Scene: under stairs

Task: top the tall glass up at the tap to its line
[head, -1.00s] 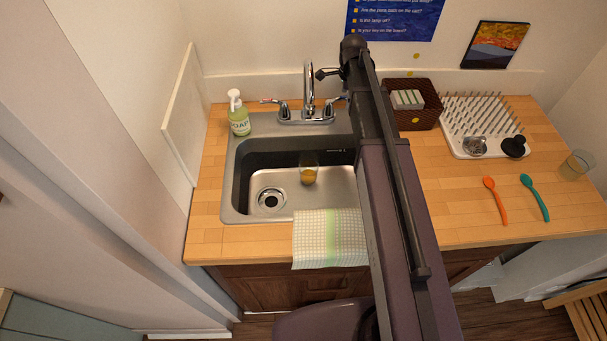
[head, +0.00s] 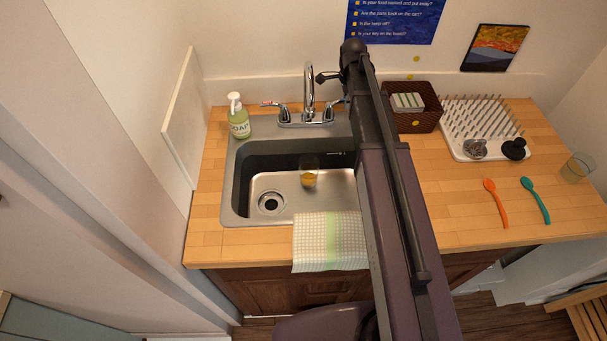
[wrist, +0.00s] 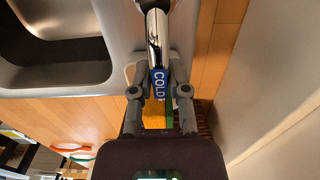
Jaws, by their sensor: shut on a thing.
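The tap (head: 309,88) stands behind the sink, its spout curving over the basin. A clear glass (head: 309,179) stands upright in the basin below the spout, with amber in its lower part. Its line is too small to make out, and no water stream is visible. My gripper (wrist: 160,76) is shut on the tap's cold handle (wrist: 159,88), one finger on each side of the blue COLD label. In the head view my arm hides my gripper and part of this handle. A second glass (head: 577,168) stands at the counter's right end.
A soap bottle (head: 238,117) stands left of the sink (head: 231,190), and a checked cloth (head: 328,240) hangs over its front edge. Right of my arm are a brown basket (head: 418,119), a drying rack (head: 478,128), an orange spoon (head: 496,203) and a teal spoon (head: 535,199).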

